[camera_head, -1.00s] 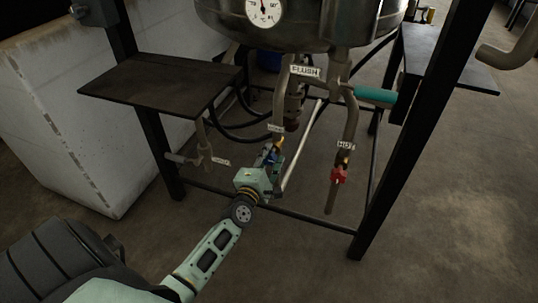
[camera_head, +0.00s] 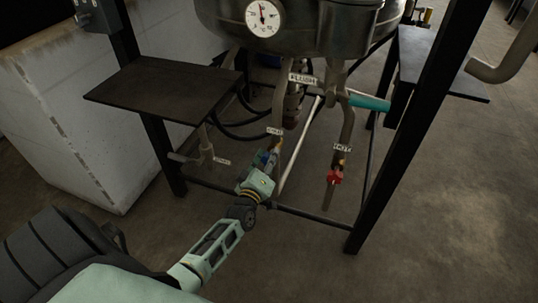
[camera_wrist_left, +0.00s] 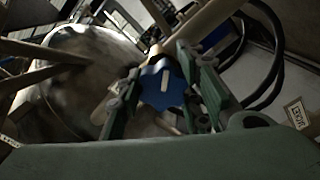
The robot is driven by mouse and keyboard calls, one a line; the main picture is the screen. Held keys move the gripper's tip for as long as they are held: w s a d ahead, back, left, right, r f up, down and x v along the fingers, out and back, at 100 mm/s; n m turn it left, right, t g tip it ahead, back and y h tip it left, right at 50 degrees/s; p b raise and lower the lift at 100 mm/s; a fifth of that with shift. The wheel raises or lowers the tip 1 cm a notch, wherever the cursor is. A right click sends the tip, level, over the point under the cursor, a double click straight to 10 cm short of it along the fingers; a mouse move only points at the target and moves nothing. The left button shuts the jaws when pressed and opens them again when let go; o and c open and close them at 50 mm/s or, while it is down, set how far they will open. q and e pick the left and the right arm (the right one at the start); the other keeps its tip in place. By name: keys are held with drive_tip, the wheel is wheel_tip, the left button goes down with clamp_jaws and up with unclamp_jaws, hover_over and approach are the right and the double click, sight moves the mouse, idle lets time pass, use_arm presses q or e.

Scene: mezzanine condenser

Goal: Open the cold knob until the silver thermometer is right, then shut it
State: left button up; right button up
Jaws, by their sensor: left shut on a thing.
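The blue cold knob (camera_wrist_left: 164,84) sits between the fingers of my left gripper (camera_wrist_left: 168,92) in the left wrist view, with a pale mark on its face. In the head view my left gripper (camera_head: 265,162) is shut on this knob, which is mostly hidden behind the fingers, below a small label on the pipe. The silver thermometer (camera_head: 262,18) is a round white dial on the metal vessel (camera_head: 315,28); its needle points roughly upward, and the scale is too small to read. My right gripper is not in view.
A red knob (camera_head: 334,177) is on the pipe to the right. A teal lever (camera_head: 369,103) sticks out above it. Black frame legs (camera_head: 400,150) and a dark shelf (camera_head: 165,90) flank the pipes. Bare floor (camera_head: 455,215) lies to the right.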

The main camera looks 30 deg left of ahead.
use_arm(q)
drive_tip(key=m, duration=0.1)
drive_tip(key=m+p, duration=0.1)
drive_tip(key=m, duration=0.1)
drive_tip(key=m+p, duration=0.1)
drive_tip(key=m, duration=0.1)
drive_tip(key=shift+w+r, duration=0.15)
drive_tip(key=shift+r, duration=0.2)
drive_tip(key=shift+d+f+m, duration=0.1)
drive_tip(key=shift+m, duration=1.2)
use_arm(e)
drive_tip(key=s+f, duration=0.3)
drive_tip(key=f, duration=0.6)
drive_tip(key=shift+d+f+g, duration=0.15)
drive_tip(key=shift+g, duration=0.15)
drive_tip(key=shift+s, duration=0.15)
use_arm(q)
drive_tip(key=shift+d, duration=0.1)
drive_tip(key=o, duration=1.1)
drive_tip(key=shift+f, duration=0.1)
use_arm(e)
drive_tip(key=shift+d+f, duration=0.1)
use_arm(q)
drive_tip(key=shift+f, duration=0.15)
